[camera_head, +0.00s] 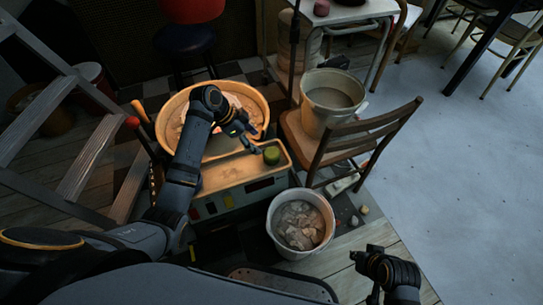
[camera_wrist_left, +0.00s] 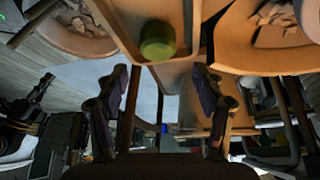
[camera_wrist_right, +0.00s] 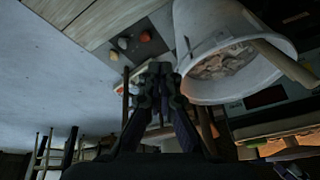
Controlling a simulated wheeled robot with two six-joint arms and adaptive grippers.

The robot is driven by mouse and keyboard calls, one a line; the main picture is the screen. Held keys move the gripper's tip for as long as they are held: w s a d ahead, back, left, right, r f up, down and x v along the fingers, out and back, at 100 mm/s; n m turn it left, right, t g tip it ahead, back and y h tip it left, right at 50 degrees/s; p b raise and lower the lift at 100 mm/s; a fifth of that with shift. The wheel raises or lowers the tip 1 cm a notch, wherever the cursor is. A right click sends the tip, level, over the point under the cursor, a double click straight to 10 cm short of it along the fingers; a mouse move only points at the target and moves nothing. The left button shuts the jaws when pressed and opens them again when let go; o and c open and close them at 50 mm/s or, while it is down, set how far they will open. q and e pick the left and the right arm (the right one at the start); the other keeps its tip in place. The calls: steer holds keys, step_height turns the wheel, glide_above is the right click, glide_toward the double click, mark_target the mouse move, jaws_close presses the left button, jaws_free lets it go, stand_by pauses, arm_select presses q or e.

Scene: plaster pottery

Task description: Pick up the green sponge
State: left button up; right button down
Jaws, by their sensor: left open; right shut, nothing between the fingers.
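The green sponge (camera_head: 271,155) is a small round green piece on the right part of the pottery wheel's tan top ledge. It also shows in the left wrist view (camera_wrist_left: 157,41), above and between the fingers, clear of them. My left gripper (camera_head: 250,140) is open and close to the sponge, just to its upper left in the head view; its fingers (camera_wrist_left: 162,75) are spread wide with nothing between them. My right gripper (camera_head: 372,268) is shut and empty, low at the right over the floor, apart from everything; its fingertips meet in the right wrist view (camera_wrist_right: 155,70).
The wheel's round yellow basin (camera_head: 256,97) lies behind the ledge. A white bucket of plaster pieces (camera_head: 279,244) stands in front. A wooden chair (camera_head: 345,143) holding a pale bucket (camera_head: 333,122) stands close right of the sponge. A wooden ladder (camera_head: 90,165) is at the left.

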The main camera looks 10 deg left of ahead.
mark_target(270, 153)
arm_select(q)
steer(key=b+x, duration=0.2)
steer(key=x, duration=0.3)
steer(key=shift+d+f, duration=0.1)
steer(key=shift+f, duration=0.05)
steer(key=shift+b+x, duration=0.55)
steer(key=shift+x, duration=0.2)
steer(key=shift+w+d+f+b, duration=0.1)
steer(key=shift+d+f+b, duration=0.35)
steer(key=shift+d, duration=0.2)
steer(key=shift+b+x, duration=0.45)
steer(key=shift+x, duration=0.65)
arm_select(e)
steer(key=w+r+t, duration=1.1)
steer(key=w+r, duration=0.4)
steer(key=w, duration=0.1)
steer(key=shift+d+r+t, duration=0.2)
steer(key=shift+d+t, duration=0.15)
steer(key=shift+t, duration=0.05)
arm_select(q)
steer(key=shift+c, duration=0.2)
steer(key=c, duration=0.7)
